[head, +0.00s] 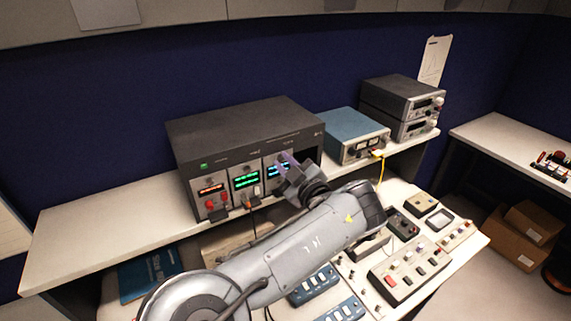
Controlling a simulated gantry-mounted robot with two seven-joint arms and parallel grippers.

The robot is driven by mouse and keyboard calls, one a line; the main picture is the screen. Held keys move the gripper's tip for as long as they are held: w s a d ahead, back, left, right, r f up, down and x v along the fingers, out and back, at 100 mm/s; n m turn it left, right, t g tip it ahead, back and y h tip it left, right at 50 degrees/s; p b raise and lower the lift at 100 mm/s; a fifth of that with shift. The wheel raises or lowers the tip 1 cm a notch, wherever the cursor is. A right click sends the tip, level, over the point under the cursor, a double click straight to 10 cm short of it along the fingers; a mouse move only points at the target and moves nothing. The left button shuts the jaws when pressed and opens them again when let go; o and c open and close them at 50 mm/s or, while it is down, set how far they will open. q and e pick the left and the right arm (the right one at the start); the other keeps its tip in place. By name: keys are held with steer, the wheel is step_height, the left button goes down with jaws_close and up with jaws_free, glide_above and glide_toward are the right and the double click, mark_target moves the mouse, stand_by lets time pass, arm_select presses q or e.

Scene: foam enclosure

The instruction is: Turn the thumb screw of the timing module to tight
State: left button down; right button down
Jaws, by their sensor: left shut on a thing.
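A dark rack unit (245,118) stands on the shelf with modules side by side in its front. One module has a red display (211,188), one a green display (246,181), and the rightmost a blue display (277,168). Labels are too small to read, so I cannot tell by name which is the timing module. My left gripper (287,162) is at the front of the rightmost module, near its display. It is shut on a small part there, seemingly the thumb screw, which the fingers hide. My left arm covers the lower right of the rack. My right gripper is out of view.
A blue instrument (354,134) with a yellow cable (380,156) stands right of the rack, beside two stacked grey units (401,104). Below, the bench holds control boxes (411,268) and blue switch boxes (314,284). A blue book (150,274) lies under the shelf. The shelf's left end (90,232) is clear.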

arm_select(q)
steer(key=m+b, duration=0.1)
steer(key=m, duration=0.4)
steer(key=shift+m, duration=0.4)
stand_by(0.3)
steer(key=c, duration=1)
jaws_free()
steer(key=shift+c, duration=0.2)
steer(key=shift+s+d, duration=0.1)
